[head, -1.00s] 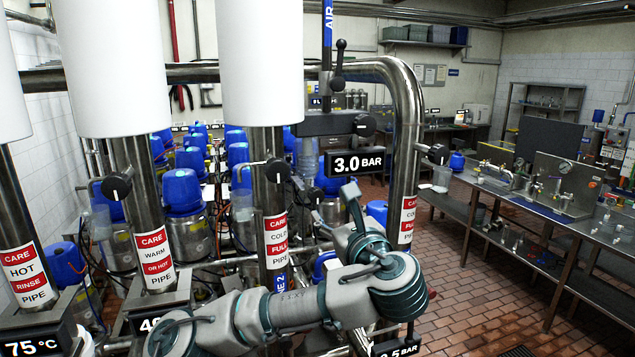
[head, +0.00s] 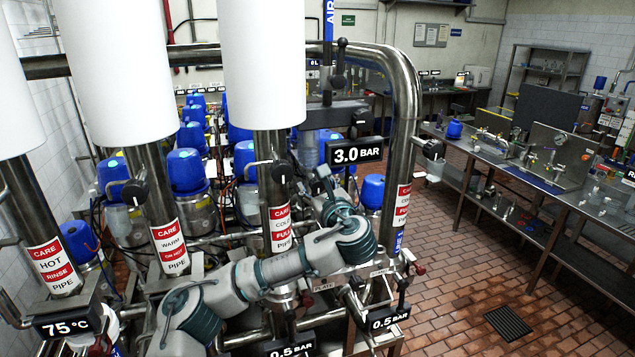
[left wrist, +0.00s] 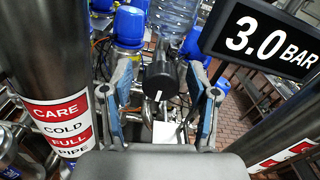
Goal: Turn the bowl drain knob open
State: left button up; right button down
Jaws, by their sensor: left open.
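A black round knob (left wrist: 160,80) with a white mark lies between the two blue-padded fingers of my left gripper (left wrist: 160,92) in the left wrist view. The fingers are apart, one on each side of it, and I see a gap on both sides. No label shows that this is the bowl drain knob. In the head view my left gripper (head: 321,182) is just below and left of the 3.0 BAR sign (head: 357,151), and its fingers hide most of what they surround. My right gripper is not in view.
A steel pipe with a cold-pipe label (head: 280,228) stands close left of my gripper. Another steel pipe (head: 400,195) rises at right. Other black knobs sit on a pipe (head: 282,172) and further left (head: 134,193). Brick floor (head: 455,265) is free at right.

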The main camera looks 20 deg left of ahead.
pick_arm(q)
jog(key=shift+a, duration=0.15)
jog(key=shift+d, duration=0.25)
grip_shut()
